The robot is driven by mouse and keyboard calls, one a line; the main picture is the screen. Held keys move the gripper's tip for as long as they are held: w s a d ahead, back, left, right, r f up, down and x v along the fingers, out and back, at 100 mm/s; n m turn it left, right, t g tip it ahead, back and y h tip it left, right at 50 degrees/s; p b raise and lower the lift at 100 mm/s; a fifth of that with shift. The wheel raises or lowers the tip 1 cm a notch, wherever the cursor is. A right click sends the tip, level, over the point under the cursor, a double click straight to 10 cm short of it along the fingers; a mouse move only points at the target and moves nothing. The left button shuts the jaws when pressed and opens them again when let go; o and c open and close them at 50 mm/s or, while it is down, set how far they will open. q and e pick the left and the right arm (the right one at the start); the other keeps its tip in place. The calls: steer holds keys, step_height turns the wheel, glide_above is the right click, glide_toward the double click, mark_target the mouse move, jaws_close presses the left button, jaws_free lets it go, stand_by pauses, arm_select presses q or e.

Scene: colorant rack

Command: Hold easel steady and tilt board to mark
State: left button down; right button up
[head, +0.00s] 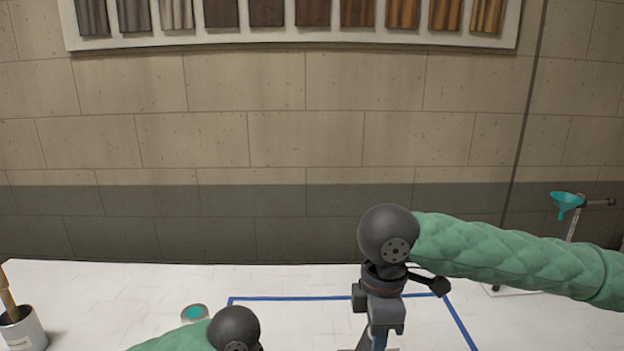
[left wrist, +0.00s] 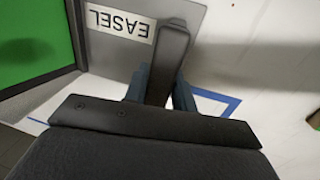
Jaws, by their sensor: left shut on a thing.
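In the left wrist view, a grey panel (left wrist: 112,52) carries an upside-down "EASEL" label (left wrist: 118,22). A green board (left wrist: 35,40) with a dark frame stands at its left. My left gripper (left wrist: 160,85) is shut on a dark bar (left wrist: 168,50) beside the panel, with a blue-grey finger on each side. The bar seems to be part of the easel. In the head view only my left wrist shows at the bottom edge. My right gripper (head: 380,335) points down at the bottom edge; its fingertips are cut off. The easel and board are out of the head view.
The white table (head: 290,278) has a blue tape outline (head: 300,298). A cup with a brush (head: 20,330) stands at the left, near a small teal-topped tin (head: 194,313). A teal funnel on a stand (head: 566,202) is at the right. A sample rack (head: 300,40) hangs on the wall.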

steer(key=shift+d, duration=0.15)
steer(key=shift+d+f, duration=0.25)
steer(key=shift+d, duration=0.75)
steer(key=shift+d+f, duration=0.3)
steer(key=shift+d, duration=0.65)
steer(key=shift+d+f, duration=0.4)
steer(key=shift+d, duration=0.55)
steer(key=shift+d+f, duration=0.4)
steer(key=shift+d, duration=0.35)
